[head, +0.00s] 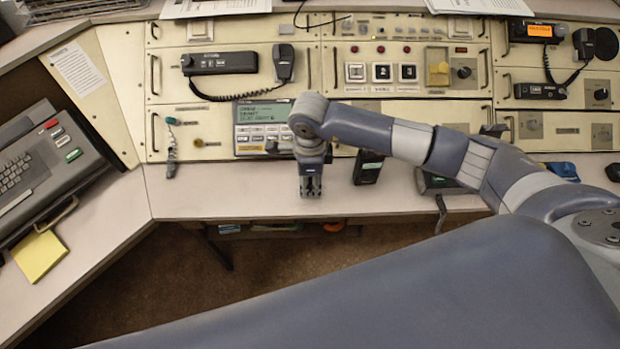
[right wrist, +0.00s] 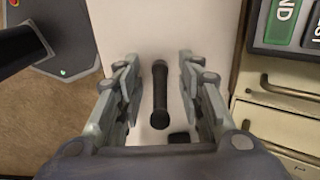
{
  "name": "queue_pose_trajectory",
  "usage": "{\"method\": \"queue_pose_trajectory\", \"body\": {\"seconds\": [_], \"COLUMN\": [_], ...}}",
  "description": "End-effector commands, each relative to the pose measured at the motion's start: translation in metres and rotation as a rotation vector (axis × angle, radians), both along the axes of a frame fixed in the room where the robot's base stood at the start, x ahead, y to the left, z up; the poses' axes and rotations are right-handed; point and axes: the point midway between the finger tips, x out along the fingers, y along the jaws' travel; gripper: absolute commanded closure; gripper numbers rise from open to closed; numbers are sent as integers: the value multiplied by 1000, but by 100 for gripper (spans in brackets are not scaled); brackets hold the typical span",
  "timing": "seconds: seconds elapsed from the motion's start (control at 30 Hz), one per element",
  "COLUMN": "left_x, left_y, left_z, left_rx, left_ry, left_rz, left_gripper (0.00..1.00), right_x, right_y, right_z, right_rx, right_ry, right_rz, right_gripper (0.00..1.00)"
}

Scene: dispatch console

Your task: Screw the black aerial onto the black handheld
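The black aerial (right wrist: 160,95) shows in the right wrist view as a dark rod with thicker ends, over the pale desk. My right gripper (right wrist: 158,75) is open, with one finger on each side of the aerial and a clear gap to both. I cannot tell how far above it the fingertips are. In the head view my right gripper (head: 311,192) points down at the desk and the aerial is hidden. My left gripper is not in view.
The console panel (head: 400,140) rises behind the desk, with a green display (head: 262,118). A dark unit (head: 435,183) with a cable sits right of the handheld. A hanging connector (head: 171,150) is at the left. The desk (head: 230,195) left of the gripper is clear.

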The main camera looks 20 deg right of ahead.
Motion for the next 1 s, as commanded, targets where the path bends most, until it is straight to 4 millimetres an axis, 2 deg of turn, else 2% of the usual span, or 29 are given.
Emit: {"method": "queue_pose_trajectory", "body": {"seconds": [0.03,0.17,0.67,0.77,0.9,1.0], "left_x": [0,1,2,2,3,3], "left_y": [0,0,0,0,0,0], "left_z": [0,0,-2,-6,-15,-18], "left_rx": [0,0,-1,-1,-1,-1], "left_ry": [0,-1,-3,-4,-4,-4], "left_rz": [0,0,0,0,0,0], "left_gripper": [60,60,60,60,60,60], "right_x": [0,0,0,1,2,-20], "right_y": [0,0,0,0,-1,6], "right_z": [0,0,5,14,35,35], "right_rx": [0,0,0,2,0,1], "right_ry": [0,0,-1,-4,-6,2], "right_rz": [0,0,0,0,1,6], "right_gripper": [76,100,100,100,100,100]}}
